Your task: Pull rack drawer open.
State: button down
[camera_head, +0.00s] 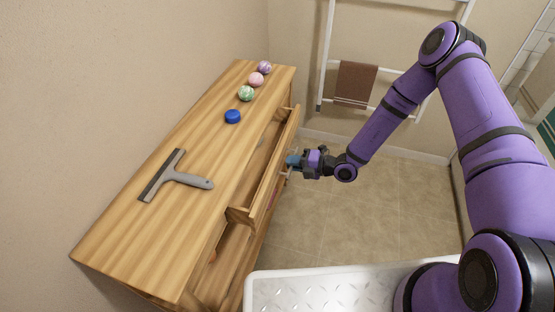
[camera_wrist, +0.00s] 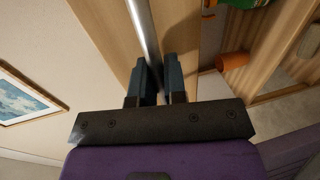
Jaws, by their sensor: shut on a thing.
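A wooden drawer (camera_head: 272,170) stands pulled out from the wooden rack (camera_head: 205,220); its front panel is clear of the cabinet and its inside shows from above. My gripper (camera_head: 293,161) is at the outer face of the drawer front, near its middle. In the wrist view my two dark fingers (camera_wrist: 160,80) are shut on the metal bar handle (camera_wrist: 142,35) of the drawer. In the head view the handle is mostly hidden by the fingers.
On the rack top lie a squeegee (camera_head: 175,178), a blue round thing (camera_head: 233,116) and three balls (camera_head: 256,80). A white towel ladder (camera_head: 322,60) with a brown towel (camera_head: 356,84) leans at the back wall. Tiled floor (camera_head: 340,220) right of the drawer is clear.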

jog(key=f+v, duration=0.2)
jog(key=v, duration=0.9)
jog(key=shift+d, duration=0.3)
jog(key=shift+s, duration=0.1)
jog(key=c, duration=1.2)
grip_release()
jog(key=v, duration=1)
jog(key=shift+s+d, duration=0.1)
jog(key=shift+d, duration=0.25)
